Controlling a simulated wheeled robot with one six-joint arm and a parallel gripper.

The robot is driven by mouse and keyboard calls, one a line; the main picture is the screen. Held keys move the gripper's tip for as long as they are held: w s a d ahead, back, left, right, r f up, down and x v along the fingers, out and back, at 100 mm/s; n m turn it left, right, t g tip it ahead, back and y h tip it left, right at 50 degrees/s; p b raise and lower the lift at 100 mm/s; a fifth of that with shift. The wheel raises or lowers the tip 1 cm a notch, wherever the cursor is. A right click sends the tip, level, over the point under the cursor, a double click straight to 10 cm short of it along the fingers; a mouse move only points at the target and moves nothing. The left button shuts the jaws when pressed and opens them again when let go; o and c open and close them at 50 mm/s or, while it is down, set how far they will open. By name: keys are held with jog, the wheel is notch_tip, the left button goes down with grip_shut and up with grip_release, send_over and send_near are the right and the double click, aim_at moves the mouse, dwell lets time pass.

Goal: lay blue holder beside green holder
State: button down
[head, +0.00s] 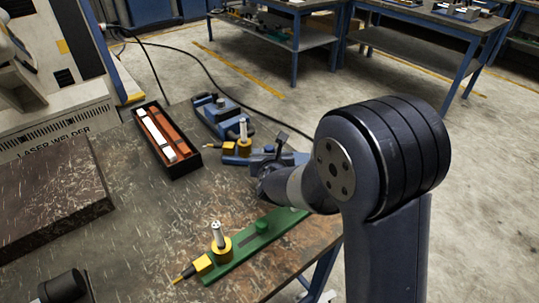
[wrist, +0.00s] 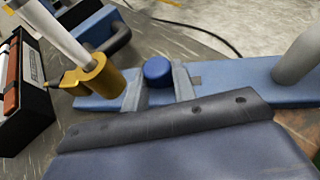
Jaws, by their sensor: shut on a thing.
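The blue holder (wrist: 215,92) is a flat blue bar with a round blue knob (wrist: 158,72) and a yellow collar holding a white rod at one end. In the head view its yellow end (head: 243,148) shows near the table's far side, and my gripper covers part of the bar. My gripper (wrist: 158,88) is shut on the knob, one finger on each side; it also shows in the head view (head: 264,160). I cannot tell whether the bar touches the table. The green holder (head: 277,224) lies nearer, with a green knob and a similar yellow end and rod.
A black tray (head: 182,172) with red and white bars lies left of the blue holder. A blue device (head: 220,117) stands behind it. A dark slab (head: 50,200) and a black cylinder (head: 63,287) are at left. Bare tabletop (head: 150,235) lies left of the green holder.

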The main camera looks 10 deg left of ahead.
dwell(0.3)
jog(key=c, duration=1.1)
grip_release()
jog(key=shift+c, duration=0.2)
jog(key=shift+r, duration=0.1)
